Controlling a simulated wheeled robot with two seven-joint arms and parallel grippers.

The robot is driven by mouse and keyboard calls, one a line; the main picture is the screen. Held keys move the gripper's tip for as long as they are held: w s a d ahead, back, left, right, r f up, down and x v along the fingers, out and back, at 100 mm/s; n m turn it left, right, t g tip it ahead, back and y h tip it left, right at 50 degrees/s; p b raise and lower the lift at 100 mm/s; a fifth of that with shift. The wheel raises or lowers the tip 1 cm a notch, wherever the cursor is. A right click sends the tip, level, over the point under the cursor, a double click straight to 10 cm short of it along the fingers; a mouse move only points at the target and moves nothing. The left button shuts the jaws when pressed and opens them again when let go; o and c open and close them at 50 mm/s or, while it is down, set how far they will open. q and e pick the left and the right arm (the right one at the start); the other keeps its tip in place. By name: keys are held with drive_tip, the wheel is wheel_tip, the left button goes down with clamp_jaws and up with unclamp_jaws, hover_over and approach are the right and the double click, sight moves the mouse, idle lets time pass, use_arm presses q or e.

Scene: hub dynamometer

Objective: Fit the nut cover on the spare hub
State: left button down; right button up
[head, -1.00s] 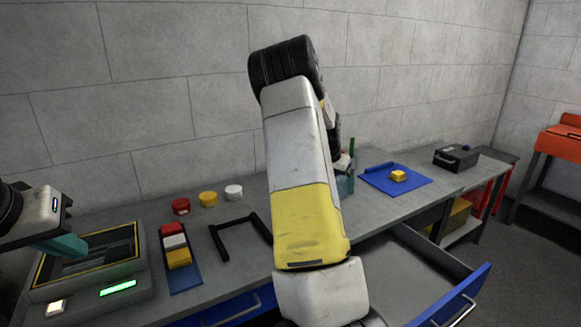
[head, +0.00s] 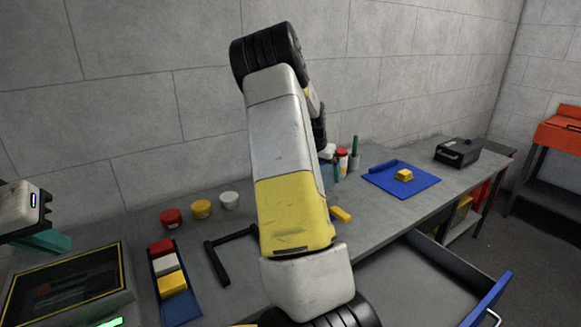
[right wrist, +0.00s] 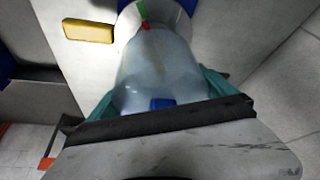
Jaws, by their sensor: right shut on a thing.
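My right gripper (right wrist: 162,85) has its teal fingers on both sides of a pale, translucent rounded thing (right wrist: 165,65). It is shut on this thing, which has a blue patch low down and green and red marks at its top. I cannot tell whether it is the nut cover. In the head view my own right arm hides most of this gripper. My left gripper (head: 48,241) shows at the left edge with teal fingers above the dark-screened unit; its opening is unclear. I cannot pick out the spare hub for sure.
Red (head: 171,218), yellow (head: 201,208) and white (head: 229,200) round pieces stand at the back. A blue tray (head: 181,309) holds coloured blocks. A black bracket (head: 217,263), yellow block (head: 341,214), blue mat (head: 385,180) and black box (head: 458,153) sit on the bench. A drawer (head: 430,285) stands open.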

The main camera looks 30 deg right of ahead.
drive_tip(key=shift+f, duration=2.9)
drive_tip(key=shift+f, duration=0.55)
drive_tip(key=o, duration=1)
drive_tip(key=shift+o, duration=0.2)
drive_tip(key=shift+v, duration=5.55)
